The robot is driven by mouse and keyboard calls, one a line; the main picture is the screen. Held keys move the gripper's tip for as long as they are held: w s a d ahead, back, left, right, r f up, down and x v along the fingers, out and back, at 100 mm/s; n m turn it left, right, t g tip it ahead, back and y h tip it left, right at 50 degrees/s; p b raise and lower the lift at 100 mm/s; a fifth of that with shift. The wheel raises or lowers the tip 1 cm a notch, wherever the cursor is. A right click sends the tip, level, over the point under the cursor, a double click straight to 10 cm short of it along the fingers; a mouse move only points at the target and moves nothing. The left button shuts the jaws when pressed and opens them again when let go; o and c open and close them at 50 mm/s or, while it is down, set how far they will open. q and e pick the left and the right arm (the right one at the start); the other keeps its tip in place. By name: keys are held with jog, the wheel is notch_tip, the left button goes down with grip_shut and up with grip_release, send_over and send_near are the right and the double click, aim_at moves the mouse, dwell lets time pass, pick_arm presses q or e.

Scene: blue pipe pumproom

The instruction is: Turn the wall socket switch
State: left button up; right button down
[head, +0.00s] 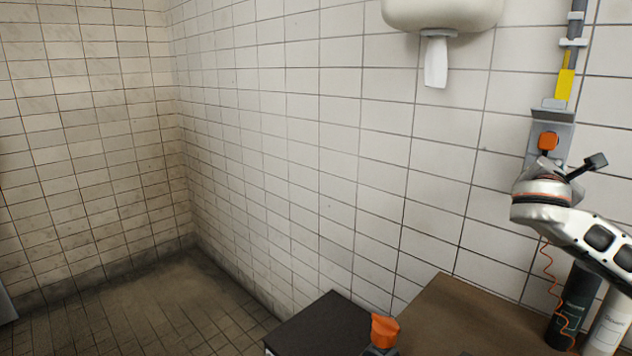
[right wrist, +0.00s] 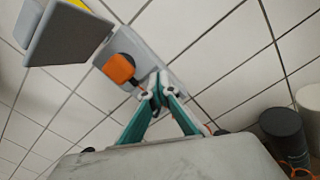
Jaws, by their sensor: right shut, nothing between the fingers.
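The wall socket (head: 567,118) is a grey housing on the white tiled wall at the right of the head view. Its orange switch (head: 548,141) sits on the front. In the right wrist view the orange switch (right wrist: 120,68) shows on a grey plate (right wrist: 148,50), left of my fingertips. My right gripper (right wrist: 156,92) is shut and empty, its teal fingers meeting close to the switch's lower right. I cannot tell whether the tips touch it. In the head view my right gripper (head: 546,168) is just below the switch, partly hidden by its wrist.
A brown tabletop (head: 470,318) lies below, with a dark bottle (head: 573,305) and a pale container (head: 608,325) at right. A black box top (head: 325,325) and an orange item (head: 384,330) are nearby. A dispenser (head: 440,12) hangs above. The left floor is clear.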

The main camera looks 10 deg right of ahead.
jog(key=shift+w+a+f, duration=0.2)
jog(key=shift+f, duration=0.2)
dwell(0.7)
jog(key=shift+w+a+r, duration=0.15)
jog(key=shift+w+a, duration=0.05)
jog(key=shift+w+a+r, duration=0.15)
jog(key=shift+w+a, duration=0.15)
dwell(0.3)
jog(key=v, duration=0.3)
jog(key=r+v, duration=0.1)
jog(key=v, duration=0.1)
jog(key=shift+s+a+r, duration=0.1)
jog(key=shift+s, duration=0.35)
dwell(0.3)
